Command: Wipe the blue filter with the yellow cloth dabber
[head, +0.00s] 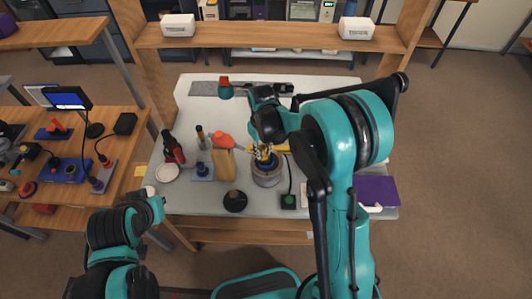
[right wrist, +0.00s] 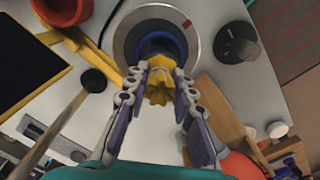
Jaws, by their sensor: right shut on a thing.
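My right gripper (right wrist: 160,88) is shut on the yellow cloth dabber (right wrist: 158,94), whose bunched, fluted head shows between the fingers in the right wrist view. The dabber is over the blue filter (right wrist: 152,46), which sits inside a round grey metal holder (right wrist: 121,42). The dabber hides part of the filter, and I cannot tell whether they touch. In the head view the right gripper (head: 264,150) is above the holder (head: 267,178), near the middle of the table.
A black round knob (head: 235,201) stands in front of the holder. Left of it are a tan wooden piece (head: 224,165), an orange-red item (head: 221,140) and dark bottles (head: 173,148). A purple box (head: 377,191) lies at the right edge. A wooden shelf (head: 270,38) spans the back.

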